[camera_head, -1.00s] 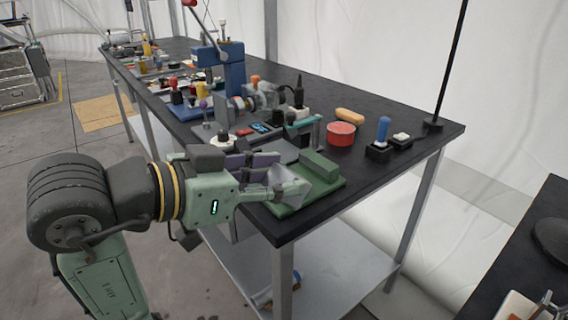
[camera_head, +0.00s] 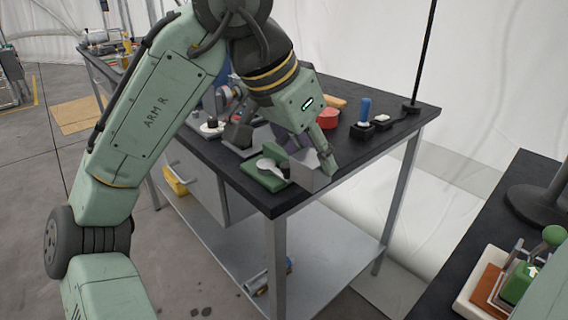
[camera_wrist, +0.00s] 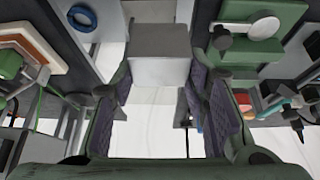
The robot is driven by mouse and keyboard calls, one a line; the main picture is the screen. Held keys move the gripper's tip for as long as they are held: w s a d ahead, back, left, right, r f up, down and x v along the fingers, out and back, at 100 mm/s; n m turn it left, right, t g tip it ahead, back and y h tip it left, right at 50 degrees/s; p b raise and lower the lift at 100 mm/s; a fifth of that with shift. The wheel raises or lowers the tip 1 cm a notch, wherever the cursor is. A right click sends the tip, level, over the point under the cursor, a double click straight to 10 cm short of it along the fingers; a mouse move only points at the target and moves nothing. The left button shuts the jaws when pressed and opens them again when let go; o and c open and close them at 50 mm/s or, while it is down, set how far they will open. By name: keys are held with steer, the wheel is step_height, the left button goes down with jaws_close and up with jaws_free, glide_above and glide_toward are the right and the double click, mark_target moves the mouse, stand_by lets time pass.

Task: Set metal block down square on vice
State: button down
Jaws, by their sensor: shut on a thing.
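My gripper (camera_head: 326,160) points down at the near right corner of the black bench, its fingers on either side of a grey metal block (camera_head: 303,172). In the wrist view the block (camera_wrist: 160,55) sits between the finger pads, a flat face towards the camera. A green fixture (camera_head: 266,181) with a pale round disc stands just left of the block in the head view; it also shows at the wrist view's upper right (camera_wrist: 285,14). A green device (camera_head: 517,283) sits on an orange plate on the right-hand bench. I cannot tell for sure which one is the vice.
A red round tin (camera_head: 328,118) and a blue-handled tool (camera_head: 364,112) stand on the black bench (camera_head: 385,138) behind my gripper. A black pole rises at its far right corner. A floor gap separates it from the right-hand bench (camera_head: 490,212).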

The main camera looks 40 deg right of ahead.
steer(key=shift+w+d+y, duration=0.1)
steer(key=shift+d+y, duration=0.15)
steer(key=shift+y, duration=0.05)
steer(key=w+d+p, duration=0.1)
steer(key=w+d, duration=0.1)
steer(key=w, duration=0.2)
steer(key=w+d+f+p, duration=0.1)
steer(key=w+d, duration=0.2)
steer(key=w, duration=0.2)
steer(key=w+d+p, duration=0.1)
steer(key=w+d, duration=0.1)
steer(key=w, duration=0.2)
steer(key=shift+w+d+f, duration=0.2)
steer(key=shift+d, duration=0.1)
steer(key=shift+w+d+f, duration=0.1)
steer(key=shift+w+f, duration=0.1)
steer(key=shift+f, duration=1.6)
steer(key=shift+f, duration=0.2)
steer(key=c, duration=0.9)
jaws_free()
steer(key=shift+c, duration=0.2)
